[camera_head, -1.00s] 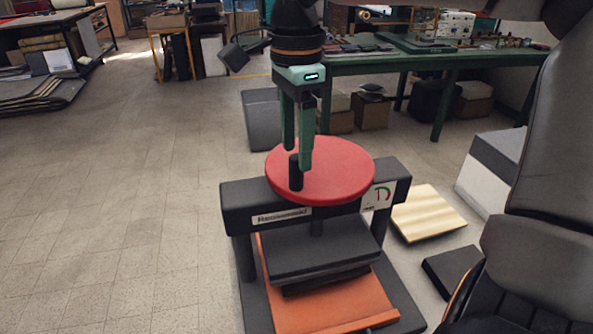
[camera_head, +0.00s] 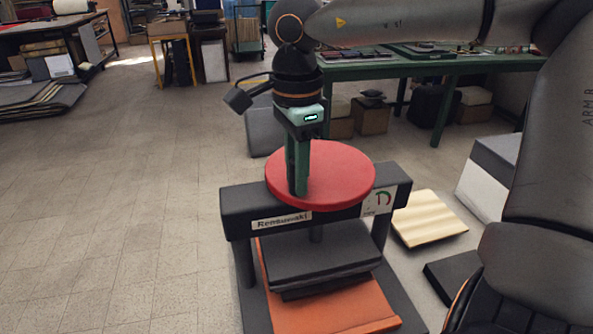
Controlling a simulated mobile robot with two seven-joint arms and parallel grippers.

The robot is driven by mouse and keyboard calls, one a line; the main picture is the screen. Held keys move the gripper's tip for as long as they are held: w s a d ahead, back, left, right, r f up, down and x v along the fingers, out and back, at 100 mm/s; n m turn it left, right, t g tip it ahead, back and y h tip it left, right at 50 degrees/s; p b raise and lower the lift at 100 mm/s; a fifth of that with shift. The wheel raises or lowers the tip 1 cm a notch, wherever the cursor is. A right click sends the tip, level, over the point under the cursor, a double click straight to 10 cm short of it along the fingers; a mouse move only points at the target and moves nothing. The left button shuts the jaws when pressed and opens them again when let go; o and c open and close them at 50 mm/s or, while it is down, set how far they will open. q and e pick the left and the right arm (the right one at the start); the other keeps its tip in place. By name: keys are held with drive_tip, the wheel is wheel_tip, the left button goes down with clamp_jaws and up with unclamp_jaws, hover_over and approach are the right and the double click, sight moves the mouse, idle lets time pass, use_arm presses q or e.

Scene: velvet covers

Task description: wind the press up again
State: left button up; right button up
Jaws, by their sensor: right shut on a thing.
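The press has a black crossbeam (camera_head: 236,204) with a name plate and a small dial label. A red wheel (camera_head: 345,172) lies flat on top of it. A black upright handle stands near the wheel's front left edge, mostly hidden by my fingers. My right gripper (camera_head: 298,190) points down over the wheel and is shut on this handle. Under the crossbeam a dark pressing plate (camera_head: 320,255) hangs from the central screw, above a dark flat thing on the orange bed (camera_head: 335,312). My left gripper is not in view.
A pale wooden board (camera_head: 428,218) and a dark slab (camera_head: 452,272) lie on the floor right of the press. A grey-white box (camera_head: 490,180) stands beyond. A green table (camera_head: 440,66) with boxes beneath is behind. Floor at left is clear.

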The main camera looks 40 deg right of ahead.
clamp_jaws()
idle(0.9)
